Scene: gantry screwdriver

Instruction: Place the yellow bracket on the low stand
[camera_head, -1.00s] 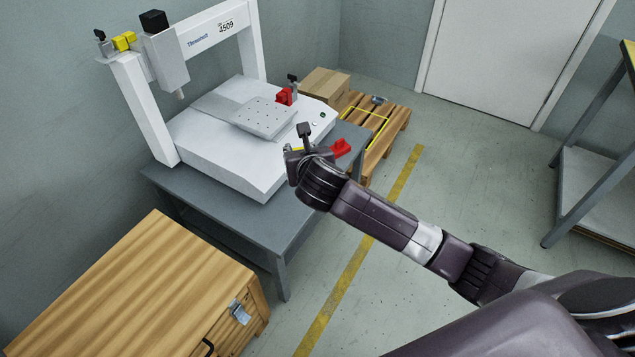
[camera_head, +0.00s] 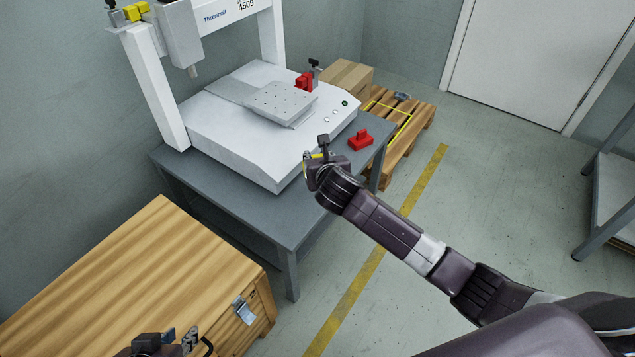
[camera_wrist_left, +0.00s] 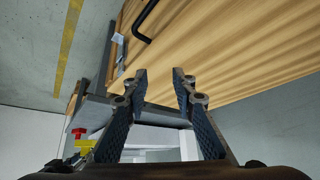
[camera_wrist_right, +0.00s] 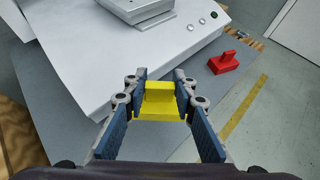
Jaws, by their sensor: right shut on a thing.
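My right gripper (camera_head: 318,160) is shut on the yellow bracket (camera_wrist_right: 158,100), which shows between its fingers in the right wrist view. In the head view only a sliver of the bracket shows, by the fingers. The gripper is at the front right edge of the low grey stand (camera_head: 230,213) that carries the white gantry machine; the bracket appears above the stand, apart from its top. My left gripper (camera_wrist_left: 160,85) is open and empty; it shows at the bottom of the head view (camera_head: 178,342), by the wooden chest.
A red bracket (camera_head: 361,141) sits on the stand's right part. The white machine base (camera_head: 235,140) fills most of the stand top, with another red piece (camera_head: 304,82) on it. The wooden chest (camera_head: 130,275) stands in front; a pallet (camera_head: 415,125) lies behind right.

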